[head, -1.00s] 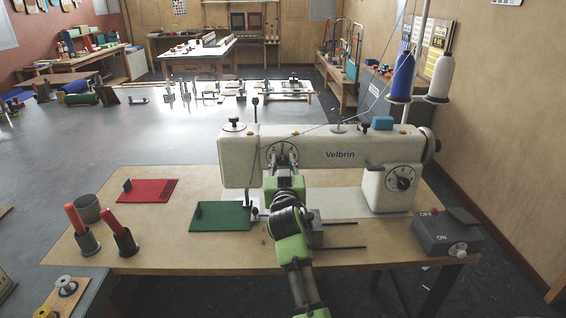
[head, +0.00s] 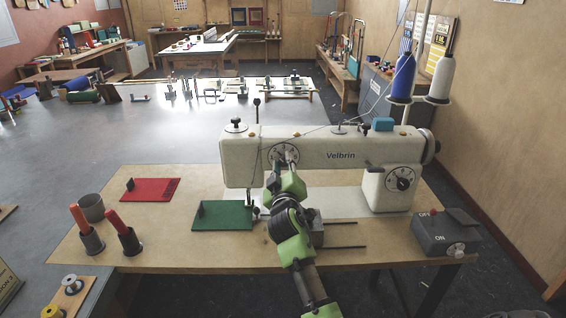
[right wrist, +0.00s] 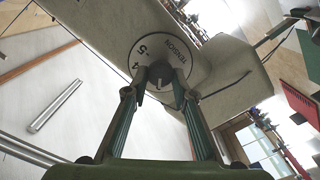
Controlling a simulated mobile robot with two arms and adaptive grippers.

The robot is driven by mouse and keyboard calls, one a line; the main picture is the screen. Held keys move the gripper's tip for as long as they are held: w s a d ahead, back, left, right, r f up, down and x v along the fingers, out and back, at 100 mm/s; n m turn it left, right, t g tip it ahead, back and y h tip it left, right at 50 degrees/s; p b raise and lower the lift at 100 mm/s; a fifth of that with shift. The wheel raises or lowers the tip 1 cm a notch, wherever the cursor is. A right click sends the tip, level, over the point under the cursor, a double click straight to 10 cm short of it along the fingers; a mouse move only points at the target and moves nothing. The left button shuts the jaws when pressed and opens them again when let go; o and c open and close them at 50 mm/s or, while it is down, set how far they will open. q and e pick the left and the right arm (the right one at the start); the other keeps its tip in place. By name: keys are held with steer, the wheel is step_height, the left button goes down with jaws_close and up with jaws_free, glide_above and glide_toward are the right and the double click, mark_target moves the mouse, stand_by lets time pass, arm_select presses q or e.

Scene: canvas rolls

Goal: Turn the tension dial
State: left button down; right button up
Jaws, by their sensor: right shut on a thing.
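The white sewing machine (head: 350,147) marked Velbrin stands on a wooden table. The tension dial (head: 283,147) is a round disc on the front of its left head. The right wrist view shows the dial (right wrist: 152,46) close up, with the word TENSION and the numbers 4 and 5. My right gripper (head: 286,160) reaches up to the dial. In the right wrist view my right gripper (right wrist: 160,76) is shut on the dial's dark centre knob, which is partly hidden by the fingertips. My left gripper is not in view.
A second dial (head: 402,179) sits on the machine's right pillar. A grey switch box (head: 445,234) is at the table's right. Thread cones (head: 440,77) stand behind the machine.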

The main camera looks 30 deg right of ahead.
steer(key=shift+d+r+n, duration=0.15)
steer(key=shift+r+n, duration=0.05)
steer(key=shift+n, duration=0.1)
stand_by(0.4)
steer(key=o, duration=1.1)
steer(key=shift+f, duration=0.1)
steer(key=shift+w+d+f, duration=0.15)
steer(key=shift+f, duration=0.05)
steer(key=shift+s+a, duration=0.3)
steer(key=shift+a, duration=0.05)
steer(key=v, duration=1.1)
steer(key=shift+s, duration=0.1)
